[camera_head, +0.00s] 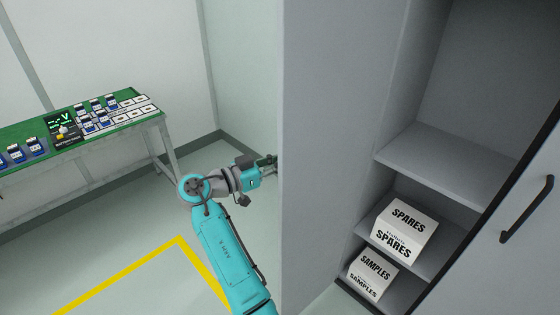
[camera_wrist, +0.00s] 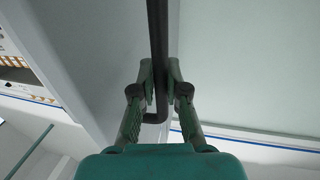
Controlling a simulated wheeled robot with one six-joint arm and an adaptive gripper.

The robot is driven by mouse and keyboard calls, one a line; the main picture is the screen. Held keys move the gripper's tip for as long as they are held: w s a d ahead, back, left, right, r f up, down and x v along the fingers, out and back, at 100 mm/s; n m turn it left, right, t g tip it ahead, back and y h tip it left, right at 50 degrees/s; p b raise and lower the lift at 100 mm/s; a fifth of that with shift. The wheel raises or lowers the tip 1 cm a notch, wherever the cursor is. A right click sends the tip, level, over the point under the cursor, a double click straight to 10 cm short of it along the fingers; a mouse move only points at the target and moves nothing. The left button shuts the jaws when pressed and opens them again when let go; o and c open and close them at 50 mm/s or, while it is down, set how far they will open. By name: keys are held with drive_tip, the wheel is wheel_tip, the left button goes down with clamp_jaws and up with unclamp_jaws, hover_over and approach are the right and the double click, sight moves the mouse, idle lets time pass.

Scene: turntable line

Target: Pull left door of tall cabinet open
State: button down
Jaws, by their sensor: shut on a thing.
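The tall cabinet (camera_head: 432,160) fills the right of the head view. Its left door (camera_head: 330,120) stands swung open as a wide grey panel, so the shelves behind it show. My gripper (camera_head: 268,161) is at the far side of this door, its fingertips partly hidden by the door's edge. In the wrist view my gripper (camera_wrist: 160,78) is shut on the black bar handle (camera_wrist: 157,35), which runs between the two fingers. The handle's bent lower end shows below the fingertips. The right door (camera_head: 500,265), with its own black handle (camera_head: 527,209), looks shut.
A white SPARES box (camera_head: 404,229) and a white SAMPLES box (camera_head: 373,273) sit on the lower shelves. A green-topped table (camera_head: 100,118) with several small blue items stands at the left. Yellow floor tape (camera_head: 120,270) lies before it. The floor between table and door is clear.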

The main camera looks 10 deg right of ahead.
drive_tip(key=shift+f, duration=0.1)
drive_tip(key=c, duration=1.2)
unclamp_jaws()
drive_tip(key=v, duration=1.2)
